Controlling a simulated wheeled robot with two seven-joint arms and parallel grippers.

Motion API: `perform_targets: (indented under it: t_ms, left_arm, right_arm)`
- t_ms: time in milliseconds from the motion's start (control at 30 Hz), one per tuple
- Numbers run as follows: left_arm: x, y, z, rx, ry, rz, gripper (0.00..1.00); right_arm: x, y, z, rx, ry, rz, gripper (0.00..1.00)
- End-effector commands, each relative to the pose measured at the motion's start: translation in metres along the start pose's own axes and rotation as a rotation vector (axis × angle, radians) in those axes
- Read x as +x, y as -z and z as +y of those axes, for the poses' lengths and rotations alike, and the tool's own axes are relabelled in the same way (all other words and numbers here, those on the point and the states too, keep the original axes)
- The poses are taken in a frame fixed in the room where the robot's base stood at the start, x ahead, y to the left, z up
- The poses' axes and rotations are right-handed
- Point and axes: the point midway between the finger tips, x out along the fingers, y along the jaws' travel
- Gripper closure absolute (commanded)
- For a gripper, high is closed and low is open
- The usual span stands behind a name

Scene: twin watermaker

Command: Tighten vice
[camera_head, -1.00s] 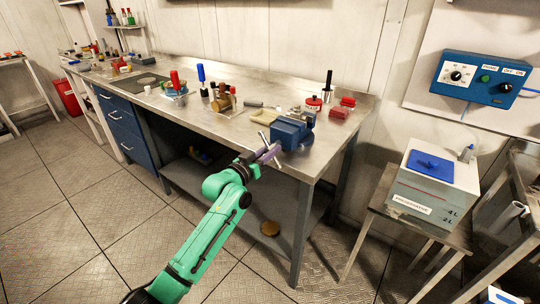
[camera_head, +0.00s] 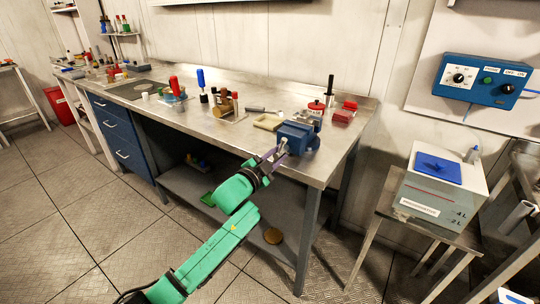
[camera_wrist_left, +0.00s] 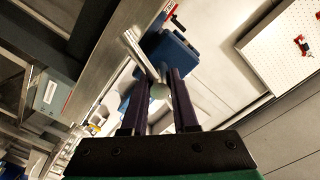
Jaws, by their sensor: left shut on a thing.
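The blue vice (camera_head: 297,135) sits at the front edge of the steel workbench, near its right end. It also shows in the left wrist view (camera_wrist_left: 172,55), beyond my fingers. The vice's metal handle bar (camera_wrist_left: 140,55) runs slantwise there, with its rounded end (camera_wrist_left: 158,90) between the fingers. My left gripper (camera_head: 277,155) is at the front of the vice, shut on the handle. In the left wrist view the two dark fingers (camera_wrist_left: 160,98) stand either side of the bar's end. My right gripper is not in view.
The workbench (camera_head: 225,140) carries a tan tray (camera_head: 268,122), a red box (camera_head: 343,116), a black-handled tool (camera_head: 329,88) and several bottles and tools. A white tank with a blue lid (camera_head: 438,168) stands on a stand to the right. The floor in front is clear.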

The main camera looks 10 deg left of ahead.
Motion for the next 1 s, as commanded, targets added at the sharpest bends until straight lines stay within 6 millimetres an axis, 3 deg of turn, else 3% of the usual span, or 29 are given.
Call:
perform_targets:
  t_ms: [1000]
  left_arm:
    - [0.0017, 0.0008, 0.0040, 0.963, -0.003, -0.003, 1.00]
  right_arm:
    - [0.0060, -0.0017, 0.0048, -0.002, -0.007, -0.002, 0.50]
